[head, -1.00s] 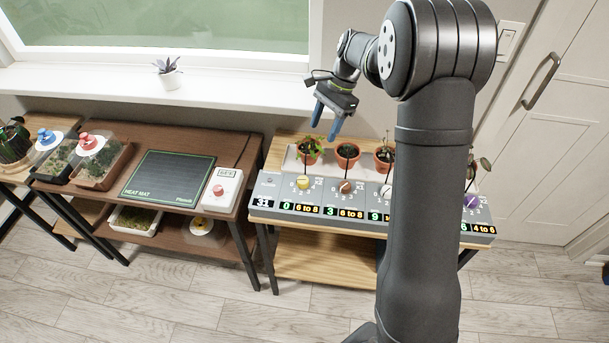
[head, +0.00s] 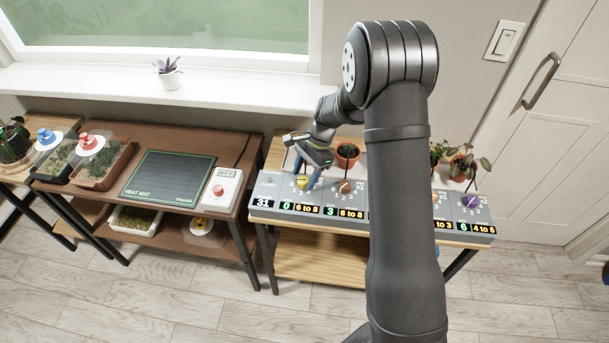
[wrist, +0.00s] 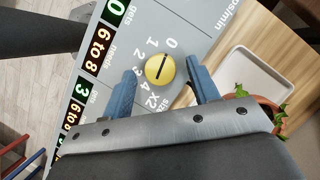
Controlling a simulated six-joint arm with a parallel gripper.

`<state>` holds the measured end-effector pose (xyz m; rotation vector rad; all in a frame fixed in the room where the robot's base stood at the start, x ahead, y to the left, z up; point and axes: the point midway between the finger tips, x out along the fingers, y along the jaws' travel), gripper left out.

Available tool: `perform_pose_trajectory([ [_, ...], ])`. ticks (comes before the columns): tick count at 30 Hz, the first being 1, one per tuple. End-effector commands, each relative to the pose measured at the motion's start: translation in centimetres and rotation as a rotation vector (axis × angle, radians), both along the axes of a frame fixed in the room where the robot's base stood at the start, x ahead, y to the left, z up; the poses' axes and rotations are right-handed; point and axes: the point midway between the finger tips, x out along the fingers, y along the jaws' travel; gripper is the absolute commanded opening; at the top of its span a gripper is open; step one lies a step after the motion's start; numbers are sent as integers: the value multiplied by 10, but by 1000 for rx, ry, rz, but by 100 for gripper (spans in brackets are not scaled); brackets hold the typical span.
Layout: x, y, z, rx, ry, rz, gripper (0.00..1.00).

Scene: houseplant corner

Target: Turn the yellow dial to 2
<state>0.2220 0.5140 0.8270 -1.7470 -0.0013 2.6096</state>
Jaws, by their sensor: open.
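The yellow dial (head: 302,182) is at the left end of the grey control panel, beside an orange "6 to 8" display. In the wrist view the yellow dial (wrist: 160,69) is a round knob with a dark line across it, with numbers 0 to 4 along one side. I cannot tell for sure which number the line marks. My gripper (head: 306,183) is open just above the dial. In the wrist view my gripper (wrist: 163,88) has its blue fingers on either side of the dial, apart from it as far as I can see.
The panel (head: 262,190) carries more dials, including a brown one (head: 346,187) close to the right and a purple one (head: 470,201). Potted plants stand behind it, one pot (head: 347,152) near my gripper. A heat mat (head: 170,177) lies on the left table.

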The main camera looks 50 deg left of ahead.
Motion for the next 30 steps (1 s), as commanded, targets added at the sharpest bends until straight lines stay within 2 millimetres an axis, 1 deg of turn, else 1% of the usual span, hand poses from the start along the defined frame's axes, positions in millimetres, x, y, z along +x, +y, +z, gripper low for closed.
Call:
perform_pose_trajectory([
  [3, -2, 0, -5, -1, 0, 0, 55],
  [11, -2, 0, -6, 0, 0, 0, 55],
  [12, -2, 0, -6, 0, 0, 0, 47],
  [14, -2, 0, -6, 0, 0, 0, 35],
  [15, -2, 0, -6, 0, 0, 0, 27],
  [18, -2, 0, -6, 0, 0, 0, 11],
  [25, -2, 0, -6, -1, 0, 14, 11],
  [30, -3, 0, -6, -2, 1, 73, 11],
])
